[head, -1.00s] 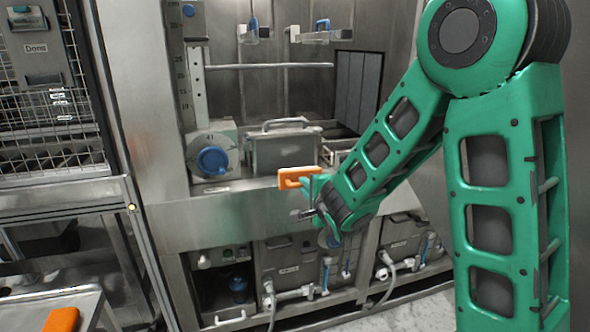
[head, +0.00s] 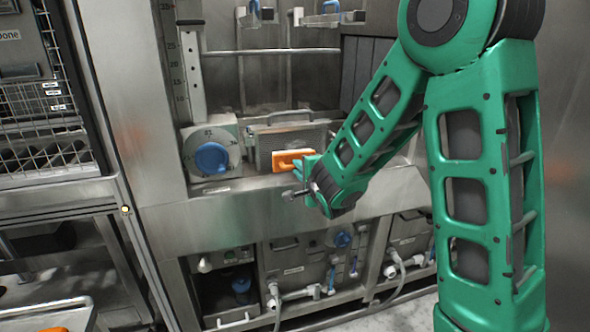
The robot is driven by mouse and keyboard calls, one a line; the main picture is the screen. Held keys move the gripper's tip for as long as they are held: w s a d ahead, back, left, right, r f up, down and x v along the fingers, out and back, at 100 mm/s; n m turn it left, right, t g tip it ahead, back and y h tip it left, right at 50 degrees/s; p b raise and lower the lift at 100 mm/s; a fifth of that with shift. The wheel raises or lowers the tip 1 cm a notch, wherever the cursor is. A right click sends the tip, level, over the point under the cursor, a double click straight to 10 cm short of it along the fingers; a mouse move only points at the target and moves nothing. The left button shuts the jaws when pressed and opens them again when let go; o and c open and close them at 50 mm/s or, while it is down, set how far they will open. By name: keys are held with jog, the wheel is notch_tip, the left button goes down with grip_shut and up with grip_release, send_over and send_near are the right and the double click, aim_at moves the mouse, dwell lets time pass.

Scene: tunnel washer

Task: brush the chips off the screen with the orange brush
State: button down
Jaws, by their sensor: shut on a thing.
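My gripper (head: 306,177) is shut on the orange brush (head: 291,158), which has a block-like body with a handle loop. The brush is in front of the lower right part of the screen (head: 268,143), a grey panel with a handle on top, standing upright in the washer opening. I cannot tell whether the brush touches the screen. The brush hides part of the screen, and its bristles are not visible. Chips are too small to make out in this view.
A blue dial (head: 211,158) sits left of the screen. Two blue-tipped brackets hang above, with a horizontal rail (head: 270,52) below them. A metal ledge (head: 235,200) runs beneath the screen. A wire cage (head: 45,130) stands at the left, above a tray with an orange item (head: 54,329).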

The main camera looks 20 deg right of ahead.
aim_at(294, 158)
jog(key=shift+w+d+f, duration=0.1)
jog(key=shift+w+d, duration=0.05)
jog(key=shift+w, duration=1.4)
jog(key=shift+w+d, duration=0.1)
jog(key=shift+w, duration=1.45)
jog(key=shift+w, duration=0.75)
jog(key=shift+s+d, duration=0.1)
jog(key=shift+d, duration=3.9)
